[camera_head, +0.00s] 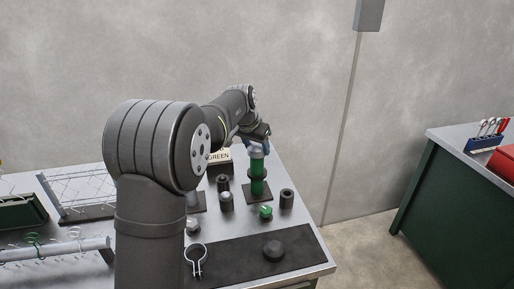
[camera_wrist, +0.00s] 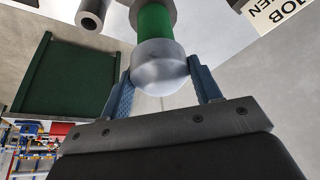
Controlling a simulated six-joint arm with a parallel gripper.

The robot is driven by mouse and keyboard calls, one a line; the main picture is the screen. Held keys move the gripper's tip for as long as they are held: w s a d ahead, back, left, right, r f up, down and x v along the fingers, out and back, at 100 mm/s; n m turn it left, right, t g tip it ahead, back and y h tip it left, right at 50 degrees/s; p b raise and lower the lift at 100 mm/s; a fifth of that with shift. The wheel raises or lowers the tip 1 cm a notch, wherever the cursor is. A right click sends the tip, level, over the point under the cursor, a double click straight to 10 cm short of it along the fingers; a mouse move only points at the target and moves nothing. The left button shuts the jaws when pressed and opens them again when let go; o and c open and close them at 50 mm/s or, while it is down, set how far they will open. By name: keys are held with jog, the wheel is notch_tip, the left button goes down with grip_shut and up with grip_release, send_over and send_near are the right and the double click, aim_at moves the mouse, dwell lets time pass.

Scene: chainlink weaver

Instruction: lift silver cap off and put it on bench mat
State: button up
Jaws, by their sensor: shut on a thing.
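The silver cap (camera_wrist: 160,66) is a rounded, pale metal piece at the end of a green cylinder (camera_wrist: 154,24). My gripper (camera_wrist: 160,72) has its blue fingers on either side of the cap and is shut on it. The cap appears to touch the cylinder's end; any small gap cannot be told. The dark bench mat (camera_head: 235,262) lies at the bench's front.
A dark knob-like piece (camera_head: 272,250) and a metal ring clamp (camera_head: 196,258) lie on the mat. A green-topped piece (camera_head: 266,212) and a dark cylinder (camera_head: 287,199) stand between mat and post. A "GREEN" sign (camera_head: 218,156) is behind. Mat space between clamp and knob is clear.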

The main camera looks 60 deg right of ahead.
jog(key=shift+r, duration=0.1)
notch_tip(320, 180, up, 4)
jog(key=shift+s+r, duration=0.1)
jog(key=shift+r, duration=0.1)
jog(key=s+a+r, duration=0.2)
jog(key=s+r, duration=0.4)
jog(key=s, duration=0.5)
jog(key=s+a+f+m+g+y, duration=0.2)
jog(key=s+a+f+m, duration=0.65)
jog(key=s, duration=0.25)
jog(key=s+a+f+m+g+y, duration=0.2)
jog(key=s+a+f+m+g, duration=0.1)
jog(key=s+a+f+m, duration=0.6)
send_over(306, 246)
jog(key=w, duration=0.1)
jog(key=shift+m, duration=0.25)
notch_tip(306, 246, down, 6)
jog(key=shift+w+f, duration=0.1)
jog(key=shift+w, duration=0.05)
jog(key=shift+w+f, duration=0.1)
jog(key=shift+f, duration=1.95)
